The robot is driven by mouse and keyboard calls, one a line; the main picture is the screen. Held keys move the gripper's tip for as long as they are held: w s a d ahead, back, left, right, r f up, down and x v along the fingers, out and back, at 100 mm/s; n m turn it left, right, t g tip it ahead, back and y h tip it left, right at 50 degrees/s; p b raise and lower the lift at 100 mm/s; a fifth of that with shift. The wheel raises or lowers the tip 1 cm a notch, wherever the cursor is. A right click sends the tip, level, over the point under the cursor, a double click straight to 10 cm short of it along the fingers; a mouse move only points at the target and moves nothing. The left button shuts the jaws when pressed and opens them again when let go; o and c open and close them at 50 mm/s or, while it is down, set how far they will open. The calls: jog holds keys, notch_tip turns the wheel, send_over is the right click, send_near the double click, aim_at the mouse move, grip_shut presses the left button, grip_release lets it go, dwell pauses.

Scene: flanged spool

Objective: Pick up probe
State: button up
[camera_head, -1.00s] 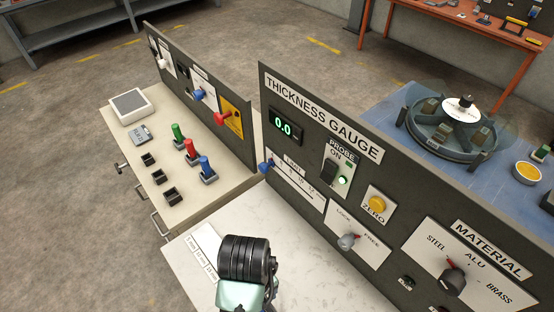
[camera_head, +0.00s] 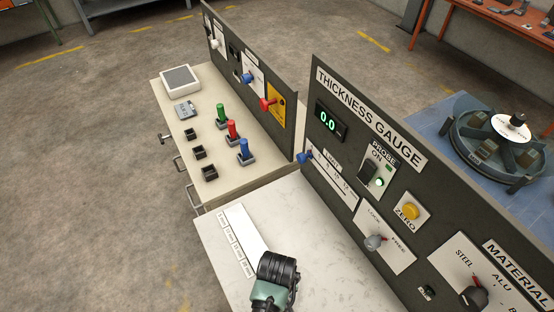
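Three upright handles, green (camera_head: 222,115), red (camera_head: 233,131) and blue (camera_head: 245,150), stand in dark holders on the beige bench at the left. None bears a readable name, so I cannot tell which thing is the probe. The thickness gauge panel (camera_head: 340,155) has a "PROBE ON" switch (camera_head: 369,171) with a lit green lamp, and its display (camera_head: 328,121) reads 0.0. The black and teal end of my arm (camera_head: 275,280) is low in the picture, over the white marbled top. Its fingertips and anything between them cannot be made out.
A strip of labels (camera_head: 245,240) lies on the white top (camera_head: 225,275). The upright panels bound the right side. A blue table (camera_head: 445,120) carries a round fixture (camera_head: 490,140).

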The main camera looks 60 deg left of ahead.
jog(key=shift+f, duration=0.4)
jog(key=shift+r, duration=0.1)
grip_shut()
